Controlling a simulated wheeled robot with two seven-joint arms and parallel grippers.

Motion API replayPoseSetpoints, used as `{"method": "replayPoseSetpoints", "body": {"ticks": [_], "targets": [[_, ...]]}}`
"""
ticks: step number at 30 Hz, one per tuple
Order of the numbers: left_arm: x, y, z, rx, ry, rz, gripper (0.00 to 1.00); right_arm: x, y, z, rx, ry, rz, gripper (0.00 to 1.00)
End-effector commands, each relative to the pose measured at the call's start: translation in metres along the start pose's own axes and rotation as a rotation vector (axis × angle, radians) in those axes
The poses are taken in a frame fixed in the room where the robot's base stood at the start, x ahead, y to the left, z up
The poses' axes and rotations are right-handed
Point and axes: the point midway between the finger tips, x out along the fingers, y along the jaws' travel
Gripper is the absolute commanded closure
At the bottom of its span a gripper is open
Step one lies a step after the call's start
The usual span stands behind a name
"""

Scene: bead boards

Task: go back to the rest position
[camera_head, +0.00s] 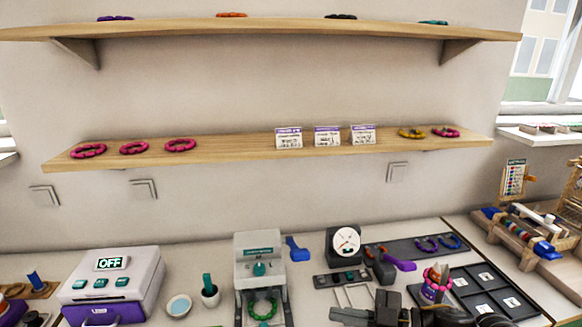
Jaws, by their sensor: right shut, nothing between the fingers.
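My right gripper (352,315) is at the bottom edge of the head view, right of the middle. It is dark and partly cut off by the picture edge. Its fingers are shut and hold nothing. It is low over the front of the worktable (210,255), beside a black compartment tray (462,284). My left gripper is not in view.
A white machine reading OFF (110,264), a grey press with a green bead ring (262,306) and a round dial (346,241) stand on the table. Two wall shelves (230,152) hold bead rings and cards.

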Motion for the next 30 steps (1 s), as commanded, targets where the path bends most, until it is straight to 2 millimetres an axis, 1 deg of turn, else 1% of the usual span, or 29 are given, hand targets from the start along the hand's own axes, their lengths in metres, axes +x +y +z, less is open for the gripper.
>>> {"method": "replayPoseSetpoints", "body": {"ticks": [1, 4, 5, 6, 8, 9, 11, 12, 14, 15, 17, 18, 20, 21, 23, 24, 28, 30], "targets": [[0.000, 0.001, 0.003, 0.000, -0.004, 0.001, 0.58, 0.005, -0.003, 0.007, 0.015, -0.014, 0.064, 1.00], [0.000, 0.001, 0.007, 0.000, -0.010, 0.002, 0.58, 0.008, -0.001, 0.025, 0.054, -0.081, 0.231, 1.00], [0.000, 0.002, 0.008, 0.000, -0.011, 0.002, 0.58, 0.006, -0.002, 0.033, 0.075, -0.113, 0.289, 1.00], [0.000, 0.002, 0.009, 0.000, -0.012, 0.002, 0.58, 0.001, -0.003, 0.046, 0.113, -0.168, 0.373, 1.00], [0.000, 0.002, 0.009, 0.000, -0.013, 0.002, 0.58, -0.013, -0.011, 0.071, 0.192, -0.280, 0.500, 1.00], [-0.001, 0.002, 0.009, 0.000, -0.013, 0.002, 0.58, -0.027, -0.020, 0.090, 0.259, -0.371, 0.577, 1.00], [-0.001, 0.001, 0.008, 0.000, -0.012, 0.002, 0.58, -0.051, -0.040, 0.117, 0.365, -0.513, 0.665, 1.00], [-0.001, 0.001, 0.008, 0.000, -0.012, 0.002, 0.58, -0.067, -0.057, 0.132, 0.434, -0.604, 0.703, 1.00], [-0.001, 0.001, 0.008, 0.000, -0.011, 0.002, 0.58, -0.087, -0.080, 0.148, 0.525, -0.716, 0.738, 1.00], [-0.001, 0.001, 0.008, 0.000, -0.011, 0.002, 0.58, -0.099, -0.096, 0.157, 0.579, -0.781, 0.750, 1.00], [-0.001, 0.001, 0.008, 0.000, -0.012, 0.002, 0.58, -0.114, -0.117, 0.166, 0.651, -0.863, 0.759, 1.00], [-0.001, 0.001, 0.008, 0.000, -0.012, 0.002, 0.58, -0.122, -0.132, 0.171, 0.696, -0.915, 0.759, 1.00], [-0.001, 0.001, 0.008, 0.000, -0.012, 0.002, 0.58, -0.134, -0.152, 0.176, 0.760, -0.981, 0.758, 1.00], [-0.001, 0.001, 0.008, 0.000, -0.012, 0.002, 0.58, -0.141, -0.166, 0.179, 0.799, -1.022, 0.753, 1.00], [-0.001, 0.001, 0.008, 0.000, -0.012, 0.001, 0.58, -0.151, -0.185, 0.181, 0.858, -1.078, 0.743, 1.00], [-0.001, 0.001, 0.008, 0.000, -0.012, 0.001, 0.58, -0.157, -0.198, 0.182, 0.897, -1.115, 0.735, 1.00], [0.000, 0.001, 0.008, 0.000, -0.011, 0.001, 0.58, -0.175, -0.239, 0.180, 1.018, -1.221, 0.700, 1.00], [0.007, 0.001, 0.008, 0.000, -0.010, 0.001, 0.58, -0.167, -0.239, 0.213, 1.008, -1.224, 0.696, 1.00]]}}
